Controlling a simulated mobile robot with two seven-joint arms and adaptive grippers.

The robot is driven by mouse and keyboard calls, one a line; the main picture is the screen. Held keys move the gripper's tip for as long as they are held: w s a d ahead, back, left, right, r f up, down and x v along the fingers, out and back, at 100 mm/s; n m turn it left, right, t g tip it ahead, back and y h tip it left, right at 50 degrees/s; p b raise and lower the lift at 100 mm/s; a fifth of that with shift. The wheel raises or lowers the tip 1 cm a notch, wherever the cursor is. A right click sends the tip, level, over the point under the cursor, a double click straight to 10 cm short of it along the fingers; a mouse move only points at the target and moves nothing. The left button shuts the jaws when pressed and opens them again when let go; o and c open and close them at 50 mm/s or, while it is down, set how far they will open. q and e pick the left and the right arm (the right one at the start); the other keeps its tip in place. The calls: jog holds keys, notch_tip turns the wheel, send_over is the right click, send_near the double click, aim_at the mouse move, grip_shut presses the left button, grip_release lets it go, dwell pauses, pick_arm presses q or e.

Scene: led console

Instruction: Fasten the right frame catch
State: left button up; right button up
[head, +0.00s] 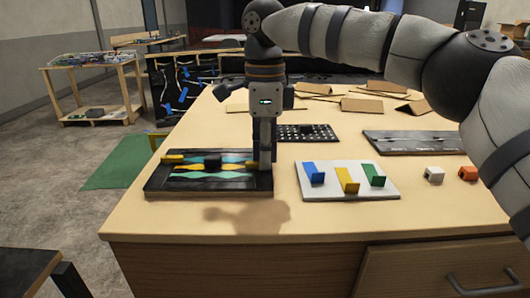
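A black rectangular frame (160,186) lies flat at the left front of the wooden table, with a teal, yellow and black patterned panel (215,174) inside it. A small black block (212,160) sits on the panel. A yellow piece (173,158) shows at the frame's left side. My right gripper (266,168) points down at the frame's right edge, its fingers close to or touching it. The fingers hide that edge, so I cannot see the right catch or whether anything is between the fingers. My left gripper is out of view.
Right of the frame, a white board (343,191) carries blue, yellow and green brackets. White (434,174) and orange (467,173) blocks sit farther right. A black perforated tray (305,133) and a dark panel (410,142) lie behind. The table's front strip is clear.

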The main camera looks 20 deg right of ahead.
jog(key=shift+o, duration=1.1)
notch_tip(320, 180, up, 12)
